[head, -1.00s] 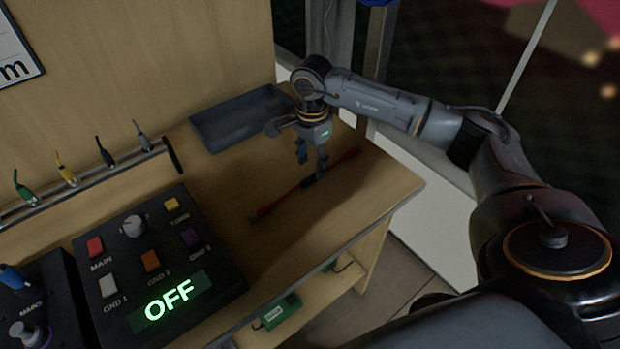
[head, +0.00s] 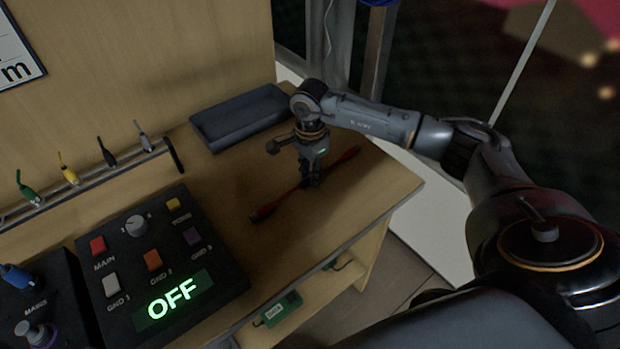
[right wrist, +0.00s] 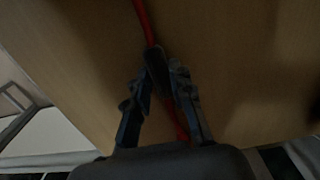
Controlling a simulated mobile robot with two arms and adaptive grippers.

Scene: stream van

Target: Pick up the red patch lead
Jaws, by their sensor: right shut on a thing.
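The red patch lead (head: 275,206) lies across the right part of the wooden bench, slanting from lower left to upper right. My right gripper (head: 310,182) is down at the lead's middle with its fingers closed on it. In the right wrist view the red lead (right wrist: 143,22) runs between the two fingers of my right gripper (right wrist: 162,72), which are shut on a dark middle part of it. The fingers hide some of that part. I cannot tell whether the lead touches the bench under the gripper. My left gripper is not in view.
A grey tray (head: 212,133) stands behind the gripper by the back panel. A black control box (head: 205,250) reading OFF stands to the left. Several coloured leads hang in a rack (head: 95,181) behind it. The bench's right and front edges are near the lead.

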